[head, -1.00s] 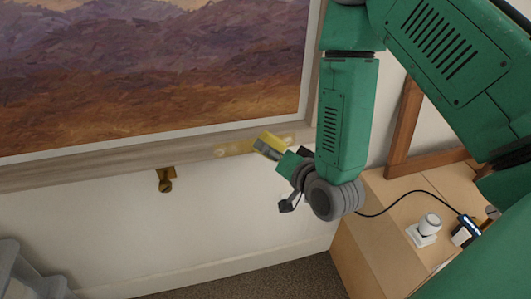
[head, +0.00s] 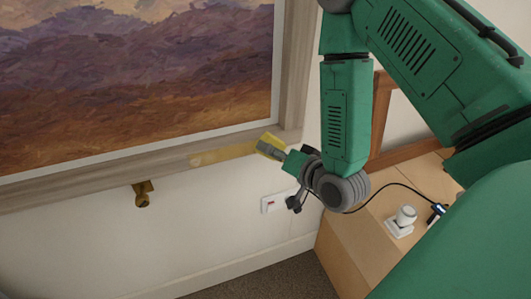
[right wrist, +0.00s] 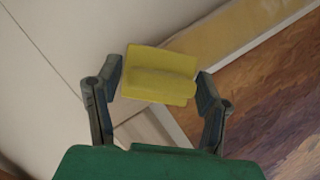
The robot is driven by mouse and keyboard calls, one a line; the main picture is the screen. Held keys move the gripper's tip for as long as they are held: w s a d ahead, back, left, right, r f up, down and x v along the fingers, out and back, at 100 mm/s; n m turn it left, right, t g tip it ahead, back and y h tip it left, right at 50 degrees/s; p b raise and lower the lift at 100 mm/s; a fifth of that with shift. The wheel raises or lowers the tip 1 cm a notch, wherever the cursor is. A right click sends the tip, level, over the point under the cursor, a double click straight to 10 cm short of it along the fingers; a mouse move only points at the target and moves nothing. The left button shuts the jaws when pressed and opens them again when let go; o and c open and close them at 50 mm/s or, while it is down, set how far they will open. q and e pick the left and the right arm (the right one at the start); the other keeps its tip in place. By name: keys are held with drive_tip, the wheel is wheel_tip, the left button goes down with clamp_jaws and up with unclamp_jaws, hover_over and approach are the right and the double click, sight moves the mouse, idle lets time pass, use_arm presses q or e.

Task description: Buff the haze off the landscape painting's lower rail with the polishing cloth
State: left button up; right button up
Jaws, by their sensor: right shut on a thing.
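The landscape painting (head: 130,80) hangs on the wall in a pale wooden frame. Its lower rail (head: 95,185) slopes up to the right. A yellowish hazy patch (head: 222,154) lies along the rail's right part, and it shows beside the cloth in the right wrist view (right wrist: 245,30). My right gripper (head: 267,148) is shut on the yellow polishing cloth (head: 273,142), at the patch's right end. In the right wrist view the folded cloth (right wrist: 160,72) sits between both fingers. I cannot tell whether it presses on the rail. My left gripper is out of view.
A brass bracket (head: 143,194) sticks out below the rail. A wall outlet (head: 277,202) is under the gripper. At right a wooden cabinet (head: 345,250) carries a white plug-like object (head: 402,220), a black cable and a wooden frame.

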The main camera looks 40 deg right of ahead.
sight(258, 152)
drive_tip(key=shift+d, duration=0.3)
drive_tip(key=shift+w+a+r, duration=0.1)
drive_tip(key=shift+w+a, duration=0.15)
drive_tip(key=shift+a, duration=0.35)
drive_tip(key=shift+w+a+r, duration=0.1)
drive_tip(key=shift+w+a, duration=0.15)
drive_tip(key=shift+a, duration=0.4)
drive_tip(key=shift+w+a, duration=0.25)
drive_tip(key=shift+a, duration=0.35)
drive_tip(key=shift+w+a, duration=0.25)
drive_tip(key=shift+a, duration=0.9)
drive_tip(key=shift+w+a, duration=0.3)
drive_tip(key=shift+a, duration=0.8)
drive_tip(key=shift+w+a, duration=0.25)
drive_tip(key=shift+a, duration=0.9)
drive_tip(key=shift+w+a+p, duration=0.15)
drive_tip(key=shift+w+a, duration=0.3)
drive_tip(key=shift+a, duration=1.15)
drive_tip(key=shift+w+a+p, duration=0.2)
drive_tip(key=shift+w+a, duration=0.3)
drive_tip(key=shift+a, duration=1.15)
drive_tip(key=shift+w+a+p, duration=0.15)
drive_tip(key=shift+w+a, duration=0.3)
drive_tip(key=shift+a, duration=1.15)
drive_tip(key=s+a, duration=0.1)
drive_tip(key=s, duration=0.5)
drive_tip(key=shift+a+p, duration=0.25)
drive_tip(key=shift+p, duration=0.05)
